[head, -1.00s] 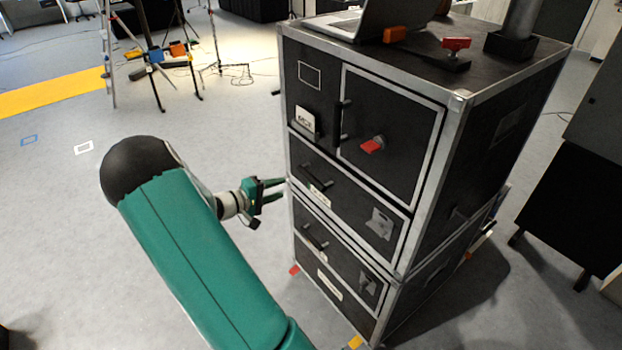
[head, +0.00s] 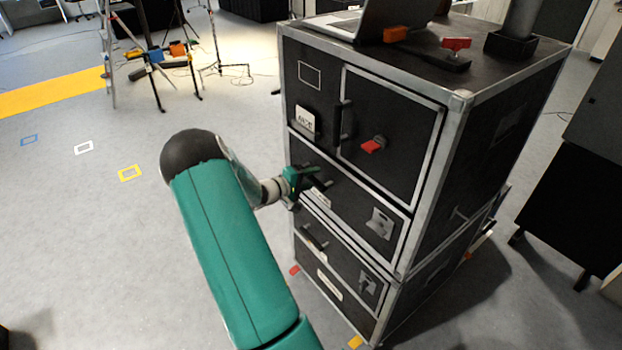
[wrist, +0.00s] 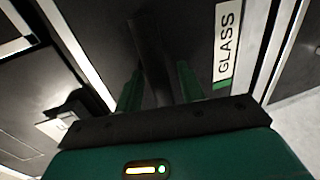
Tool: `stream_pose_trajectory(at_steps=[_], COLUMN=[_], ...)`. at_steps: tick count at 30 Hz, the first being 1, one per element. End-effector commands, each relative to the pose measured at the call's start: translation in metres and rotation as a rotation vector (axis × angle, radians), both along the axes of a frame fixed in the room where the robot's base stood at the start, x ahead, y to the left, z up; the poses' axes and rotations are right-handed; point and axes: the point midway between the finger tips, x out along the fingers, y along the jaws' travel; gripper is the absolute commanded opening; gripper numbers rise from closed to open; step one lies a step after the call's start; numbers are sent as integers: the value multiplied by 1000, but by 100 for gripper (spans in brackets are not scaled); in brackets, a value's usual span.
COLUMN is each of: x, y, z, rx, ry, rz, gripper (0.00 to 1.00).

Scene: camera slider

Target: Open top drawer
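The top drawer (head: 352,205) is the black front below the door of the metal-edged cabinet, and it is shut. Its dark bar handle (wrist: 148,55) shows in the wrist view, between the two green fingers of my gripper (wrist: 158,88). In the head view my gripper (head: 318,177) is at the drawer front and hides much of the handle. The fingers are apart, one on each side of the handle, with gaps visible. A white "GLASS" label (wrist: 227,40) is right of the fingers in the wrist view.
A door (head: 390,135) with a red latch (head: 373,146) is above the drawer. A lower drawer with its own handle (head: 314,237) is below. A laptop (head: 365,22) and a red clamp (head: 456,43) are on the cabinet top.

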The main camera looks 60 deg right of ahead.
Motion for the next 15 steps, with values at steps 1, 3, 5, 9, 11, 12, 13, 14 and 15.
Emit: stream_pose_trajectory(at_steps=[1,3,5,9,11,12,13,14,15], x=[0,0,0,0,0,0,0,0,0], y=[0,0,0,0,0,0,0,0,0], z=[0,0,0,0,0,0,0,0,0], rx=[0,0,0,0,0,0,0,0,0], ry=[0,0,0,0,0,0,0,0,0], rz=[0,0,0,0,0,0,0,0,0], gripper=[39,39,37,9,0,0,0,0,0])
